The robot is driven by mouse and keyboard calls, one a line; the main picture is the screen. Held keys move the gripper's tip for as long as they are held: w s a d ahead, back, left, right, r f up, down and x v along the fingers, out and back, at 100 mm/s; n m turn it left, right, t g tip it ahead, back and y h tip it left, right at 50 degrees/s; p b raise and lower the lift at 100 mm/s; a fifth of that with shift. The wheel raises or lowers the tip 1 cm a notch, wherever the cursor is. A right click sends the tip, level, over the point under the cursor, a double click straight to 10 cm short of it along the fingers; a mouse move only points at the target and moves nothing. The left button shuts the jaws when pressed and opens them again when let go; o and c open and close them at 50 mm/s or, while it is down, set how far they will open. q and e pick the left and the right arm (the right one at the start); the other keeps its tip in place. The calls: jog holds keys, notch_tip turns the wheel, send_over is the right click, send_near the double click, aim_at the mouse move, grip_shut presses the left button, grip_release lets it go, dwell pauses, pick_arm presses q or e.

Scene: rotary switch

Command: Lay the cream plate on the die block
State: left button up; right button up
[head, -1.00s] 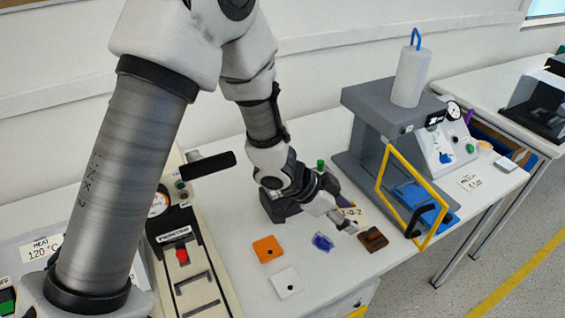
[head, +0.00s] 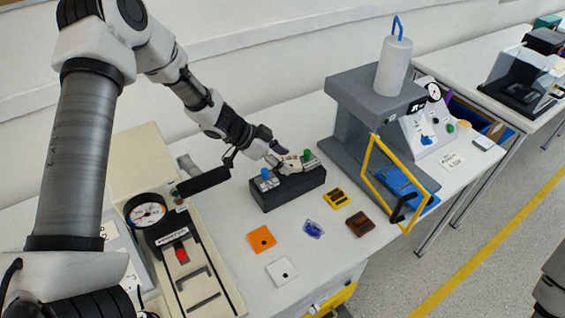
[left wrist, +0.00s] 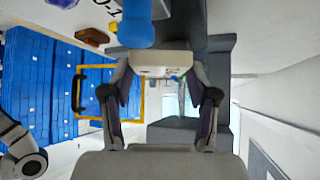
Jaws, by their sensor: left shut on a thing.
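My left gripper (head: 284,160) is shut on a small cream piece (left wrist: 162,62), which I take as the cream plate. It is held at the top of a long black block (head: 288,190), between a blue knob (head: 266,175) and a green knob (head: 308,155). This may be the die block, but the frames do not make it certain. I cannot tell whether the cream piece touches the block. In the left wrist view a blue knob (left wrist: 135,25) stands close beside the cream piece. My right gripper is not in view.
Orange (head: 261,239), white (head: 282,271), purple (head: 313,229) and brown (head: 360,223) pieces lie in front, with a yellow-and-black piece (head: 337,198). A grey press with a yellow frame (head: 383,188) stands right. A cream machine with a gauge (head: 146,211) stands left.

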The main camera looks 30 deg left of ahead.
pick_arm(q)
notch_tip(320, 180, down, 4)
jog(key=shift+a+r+b, duration=0.1)
jog(key=shift+r+b, duration=0.15)
jog(key=shift+b, duration=0.3)
jog(key=shift+w+f, duration=0.1)
jog(key=shift+f, duration=0.1)
jog(key=shift+r, duration=0.1)
jog(key=o, duration=1.2)
jog(key=shift+o, duration=0.2)
